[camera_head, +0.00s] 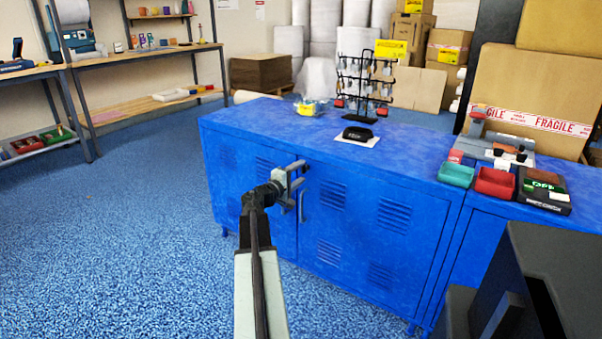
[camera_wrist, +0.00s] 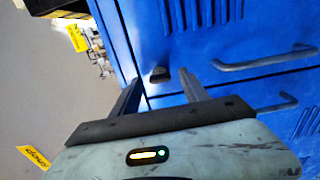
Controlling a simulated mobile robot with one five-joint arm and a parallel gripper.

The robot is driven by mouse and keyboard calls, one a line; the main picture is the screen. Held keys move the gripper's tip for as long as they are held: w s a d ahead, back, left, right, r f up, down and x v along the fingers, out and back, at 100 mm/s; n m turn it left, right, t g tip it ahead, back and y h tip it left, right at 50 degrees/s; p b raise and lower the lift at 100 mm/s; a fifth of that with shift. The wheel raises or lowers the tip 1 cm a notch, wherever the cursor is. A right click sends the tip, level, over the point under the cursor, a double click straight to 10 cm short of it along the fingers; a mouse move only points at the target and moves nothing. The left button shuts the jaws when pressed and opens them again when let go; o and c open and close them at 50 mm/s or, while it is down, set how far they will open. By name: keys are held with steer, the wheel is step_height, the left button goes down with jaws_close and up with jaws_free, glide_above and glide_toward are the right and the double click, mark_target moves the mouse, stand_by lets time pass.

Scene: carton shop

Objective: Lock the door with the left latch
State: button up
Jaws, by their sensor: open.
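The blue metal cabinet (camera_head: 390,220) has two doors that look shut, with grey bar handles beside the seam. One handle (camera_head: 301,206) shows in the head view; both handles (camera_wrist: 265,58) show in the wrist view. A small dark latch knob (camera_wrist: 159,74) sits on the blue front near the cabinet's top edge, close to the seam. My gripper (camera_head: 298,173) is open at the front, near the top edge. In the wrist view its fingertips (camera_wrist: 161,76) lie either side of the latch, with no contact visible. In the head view the gripper hides the latch.
On the cabinet top stand a black wire rack (camera_head: 362,85), a black item on white paper (camera_head: 357,135), and teal (camera_head: 457,174) and red (camera_head: 495,182) trays. Cartons (camera_head: 540,90) stack behind. The blue floor (camera_head: 120,220) to the left is clear.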

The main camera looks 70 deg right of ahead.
steer(key=v, duration=0.6)
steer(key=shift+a, duration=0.4)
steer(key=shift+w, duration=0.15)
